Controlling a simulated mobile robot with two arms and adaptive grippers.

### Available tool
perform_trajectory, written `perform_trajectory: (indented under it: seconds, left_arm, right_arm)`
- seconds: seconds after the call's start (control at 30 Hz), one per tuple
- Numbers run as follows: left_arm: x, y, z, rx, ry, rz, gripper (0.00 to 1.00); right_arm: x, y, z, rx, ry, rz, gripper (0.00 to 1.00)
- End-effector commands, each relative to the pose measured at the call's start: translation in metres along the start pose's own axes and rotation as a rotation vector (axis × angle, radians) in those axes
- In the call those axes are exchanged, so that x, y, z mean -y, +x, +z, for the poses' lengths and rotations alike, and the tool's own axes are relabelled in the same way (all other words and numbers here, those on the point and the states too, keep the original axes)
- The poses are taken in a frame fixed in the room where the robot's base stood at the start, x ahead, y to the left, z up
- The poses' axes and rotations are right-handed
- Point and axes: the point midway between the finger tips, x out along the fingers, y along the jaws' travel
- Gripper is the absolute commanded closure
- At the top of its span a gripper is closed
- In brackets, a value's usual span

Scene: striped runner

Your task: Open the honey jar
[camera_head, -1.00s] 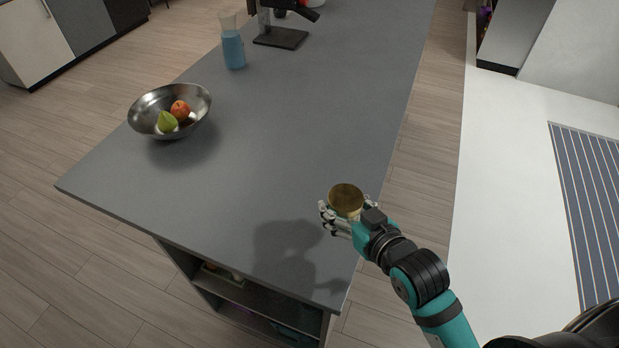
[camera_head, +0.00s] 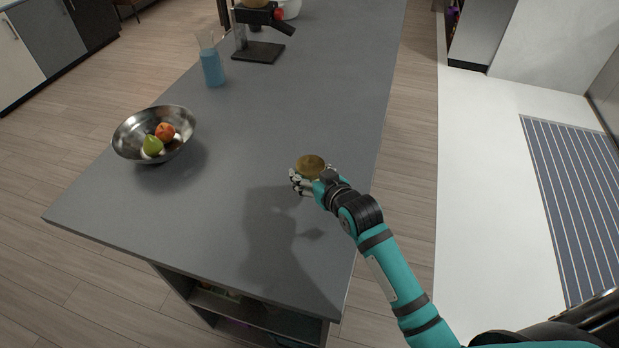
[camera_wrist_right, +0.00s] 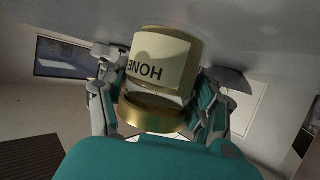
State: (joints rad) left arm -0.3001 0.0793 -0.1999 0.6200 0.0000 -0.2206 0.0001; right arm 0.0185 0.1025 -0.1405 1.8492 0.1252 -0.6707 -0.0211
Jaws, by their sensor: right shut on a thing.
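In the right wrist view the jar (camera_wrist_right: 161,68) appears upside down, with a cream label reading "HONE" and the gold lid (camera_wrist_right: 150,115) nearest my palm. My left gripper is not in view.
A metal bowl (camera_head: 124,143) with a green and an orange fruit stands on the counter's left. A blue-filled glass container (camera_head: 212,70) and a dark-based appliance (camera_head: 259,52) stand farther back. The counter's (camera_head: 180,220) middle and front are clear. Open shelves lie below its front edge.

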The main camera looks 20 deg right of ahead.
Motion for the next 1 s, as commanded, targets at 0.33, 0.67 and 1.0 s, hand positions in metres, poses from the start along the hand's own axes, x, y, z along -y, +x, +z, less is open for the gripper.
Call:
perform_trajectory:
  seconds: [0.33,0.67,1.0]
  left_arm:
    - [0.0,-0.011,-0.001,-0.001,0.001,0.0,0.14]
    - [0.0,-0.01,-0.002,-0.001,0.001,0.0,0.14]
    - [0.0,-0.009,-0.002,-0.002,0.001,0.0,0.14]
  right_arm:
    - [-0.001,0.018,0.024,0.001,0.001,-0.001,1.0]
    - [-0.001,0.02,0.03,-0.003,0.0,0.0,1.0]
    - [-0.001,0.021,0.033,0.0,0.0,0.0,0.11]
